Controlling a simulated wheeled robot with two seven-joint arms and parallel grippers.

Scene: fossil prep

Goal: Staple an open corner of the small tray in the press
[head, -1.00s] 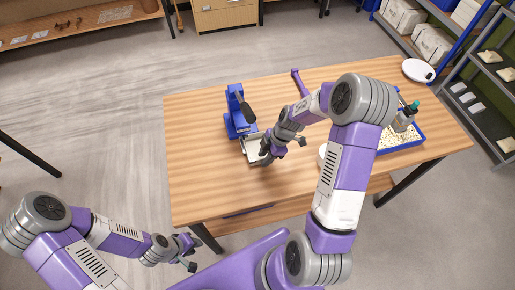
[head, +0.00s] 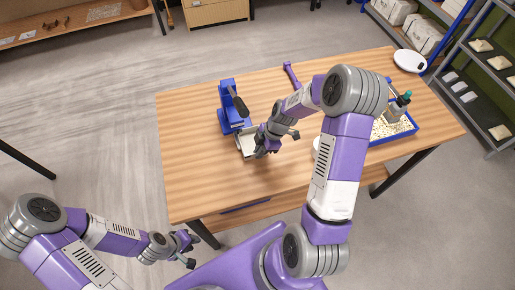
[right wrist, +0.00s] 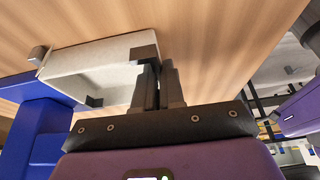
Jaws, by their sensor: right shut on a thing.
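The blue press (head: 231,119) with its dark lever handle (head: 239,103) stands on the wooden table, left of the middle. The small pale tray (head: 244,144) is at the press's near side; in the right wrist view the tray (right wrist: 98,68) has dark corner pieces and its left end is by the blue press body (right wrist: 38,128). I cannot tell whether a corner is under the press head. My right gripper (head: 262,153) is shut on the tray's near wall, seen closely in the right wrist view (right wrist: 160,80). My left gripper (head: 191,250) is empty and open, off the table's near left.
A blue bin (head: 399,130) with pale granules and a bottle stands at the table's right. A white round dish (head: 409,61) is at the far right corner. The table's left part is clear.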

